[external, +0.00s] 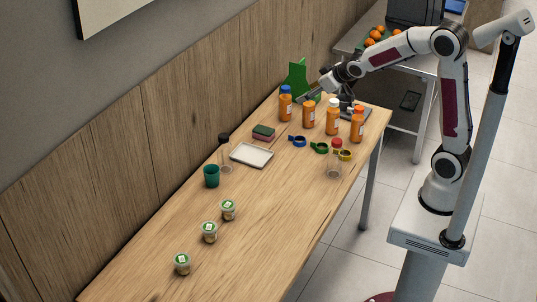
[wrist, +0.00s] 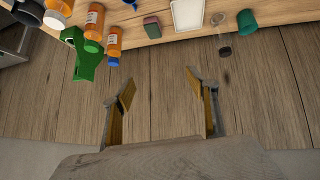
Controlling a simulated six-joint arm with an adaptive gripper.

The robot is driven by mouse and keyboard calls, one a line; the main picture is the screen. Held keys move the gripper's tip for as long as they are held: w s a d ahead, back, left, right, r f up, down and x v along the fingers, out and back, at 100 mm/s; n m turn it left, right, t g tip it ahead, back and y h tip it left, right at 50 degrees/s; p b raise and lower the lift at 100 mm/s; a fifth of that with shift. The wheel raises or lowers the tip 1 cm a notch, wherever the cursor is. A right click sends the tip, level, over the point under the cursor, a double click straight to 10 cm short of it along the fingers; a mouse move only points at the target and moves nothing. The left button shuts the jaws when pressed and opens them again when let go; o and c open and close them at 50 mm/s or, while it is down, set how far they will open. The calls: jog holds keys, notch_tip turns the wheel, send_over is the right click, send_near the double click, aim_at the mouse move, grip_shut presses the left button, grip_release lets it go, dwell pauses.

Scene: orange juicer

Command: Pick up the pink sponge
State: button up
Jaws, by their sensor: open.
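The sponge (external: 263,135) lies on the wooden table near the wall side, pink below with a dark green top. In the wrist view the sponge (wrist: 151,28) shows near the top edge, its pink and green sides both visible. My gripper (external: 307,97) is above the far end of the table, among the bottles and the green stand, well away from the sponge. In the wrist view my gripper (wrist: 161,82) has its two fingers spread apart, with nothing between them but the wood-panelled wall behind.
A white tray (external: 252,155) lies next to the sponge, with a dark-capped clear bottle (external: 225,153) and a green cup (external: 211,176) nearby. Several orange bottles (external: 333,117) and a green stand (external: 298,77) crowd the far end. The near table centre is mostly clear.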

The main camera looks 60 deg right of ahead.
jog(key=w+d+f+t, duration=0.2)
jog(key=w+d+f, duration=0.3)
jog(key=w+f, duration=0.6)
jog(key=t+y, duration=0.1)
jog(key=y, duration=0.1)
send_near(267, 131)
jog(key=w, duration=0.1)
jog(key=w+f, duration=0.1)
jog(key=w, duration=0.1)
jog(key=shift+w+n, duration=0.25)
jog(key=shift+n, duration=0.05)
jog(key=shift+d+f, duration=0.1)
jog(key=shift+f, duration=0.35)
jog(key=shift+w+f, duration=0.1)
jog(key=shift+w, duration=0.1)
jog(key=shift+x, duration=1.1)
jog(key=shift+w, duration=0.1)
jog(key=shift+x, duration=2.5)
jog(key=shift+f, duration=0.1)
